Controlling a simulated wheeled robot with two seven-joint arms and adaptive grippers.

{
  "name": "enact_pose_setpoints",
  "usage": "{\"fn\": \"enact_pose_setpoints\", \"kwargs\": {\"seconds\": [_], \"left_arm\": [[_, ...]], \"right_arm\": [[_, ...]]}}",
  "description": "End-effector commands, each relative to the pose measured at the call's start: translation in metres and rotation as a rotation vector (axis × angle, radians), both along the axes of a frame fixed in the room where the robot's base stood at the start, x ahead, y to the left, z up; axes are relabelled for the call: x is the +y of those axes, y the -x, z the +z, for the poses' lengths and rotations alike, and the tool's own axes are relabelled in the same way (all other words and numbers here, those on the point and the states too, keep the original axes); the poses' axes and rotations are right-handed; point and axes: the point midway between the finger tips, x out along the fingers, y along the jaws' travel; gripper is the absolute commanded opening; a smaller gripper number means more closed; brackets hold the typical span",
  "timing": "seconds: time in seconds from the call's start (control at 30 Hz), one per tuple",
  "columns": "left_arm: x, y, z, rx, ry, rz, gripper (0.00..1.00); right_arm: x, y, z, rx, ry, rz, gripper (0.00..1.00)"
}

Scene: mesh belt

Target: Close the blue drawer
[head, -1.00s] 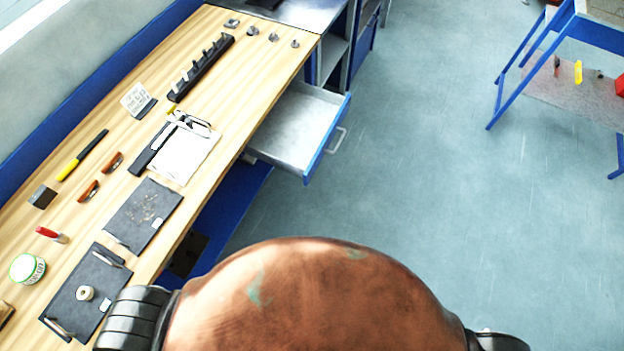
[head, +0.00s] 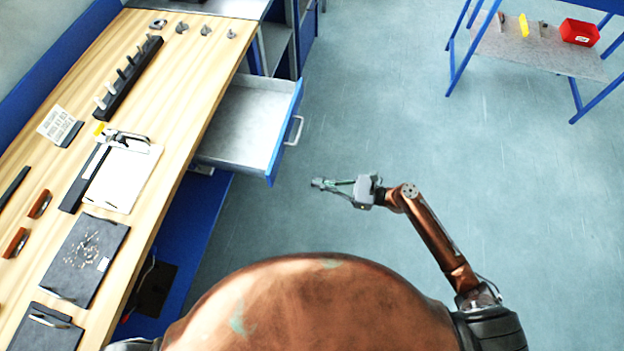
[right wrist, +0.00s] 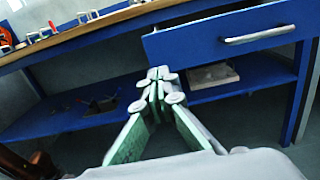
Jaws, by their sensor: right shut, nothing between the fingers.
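The blue drawer (head: 285,130) is pulled out from under the workbench, with its grey inside showing empty. Its metal handle (head: 294,130) is on the blue front. In the right wrist view the drawer front (right wrist: 215,38) and handle (right wrist: 258,34) are at the upper right. My right gripper (head: 316,183) is shut and empty, over the floor to the right of and nearer than the drawer front, apart from it. It also shows in the right wrist view (right wrist: 158,74), pointing toward the bench below and left of the handle. My left gripper is not in view.
The wooden workbench (head: 185,95) runs along the left with a clipboard (head: 125,175), a dark rack (head: 128,80) and tools on it. A blue lower shelf (right wrist: 90,115) lies under it. A blue-framed stand (head: 540,50) with a red bin (head: 580,32) is far right. The floor between is clear.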

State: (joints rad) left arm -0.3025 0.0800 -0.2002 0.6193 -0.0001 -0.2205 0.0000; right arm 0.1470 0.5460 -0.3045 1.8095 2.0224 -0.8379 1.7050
Motion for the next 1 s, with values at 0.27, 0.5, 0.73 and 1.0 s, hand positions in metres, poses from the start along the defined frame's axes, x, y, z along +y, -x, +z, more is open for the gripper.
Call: {"fn": "enact_pose_setpoints", "kwargs": {"seconds": [0.27, 0.5, 0.73, 1.0], "left_arm": [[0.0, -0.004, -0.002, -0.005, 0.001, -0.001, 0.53], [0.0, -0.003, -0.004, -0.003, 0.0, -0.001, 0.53], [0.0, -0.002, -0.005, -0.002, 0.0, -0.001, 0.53], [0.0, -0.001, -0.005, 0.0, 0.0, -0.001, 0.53]], "right_arm": [[0.055, -0.018, 0.0, -0.004, 0.0, 0.0, 0.0], [0.095, -0.032, -0.001, -0.003, 0.002, -0.002, 0.0], [0.112, -0.037, -0.001, -0.003, 0.003, -0.003, 0.0], [0.113, -0.038, -0.001, -0.003, 0.004, -0.004, 0.0]]}}
